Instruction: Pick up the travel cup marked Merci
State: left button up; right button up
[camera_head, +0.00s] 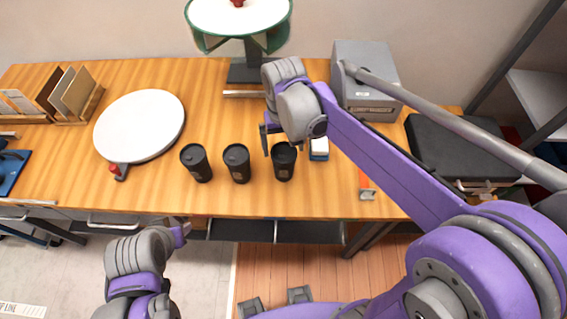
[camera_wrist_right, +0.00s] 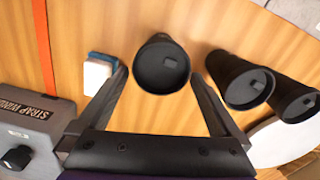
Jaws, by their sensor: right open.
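My right gripper (camera_head: 282,140) is open and empty, just above and behind the right cup. In the right wrist view, the right cup (camera_wrist_right: 162,65) sits between the open fingers with a gap on both sides. The other two cups (camera_wrist_right: 240,80) stand to the right there. My left gripper (camera_head: 180,231) is low, in front of the table; its jaws are unclear.
A blue-and-white block (camera_head: 319,148) lies close to the right cup. A grey box (camera_head: 366,85) stands behind, and a round white board (camera_head: 140,125) lies to the left. A green-rimmed stand (camera_head: 243,72) is at the back. Table between board and stand is clear.

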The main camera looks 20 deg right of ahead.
notch_tip(320, 180, down, 5)
jog(key=shift+s+a+r, duration=0.1)
jog(key=shift+s+r, duration=0.05)
jog(key=shift+r, duration=0.05)
jog(key=c, duration=0.6)
jog(key=shift+r, duration=0.1)
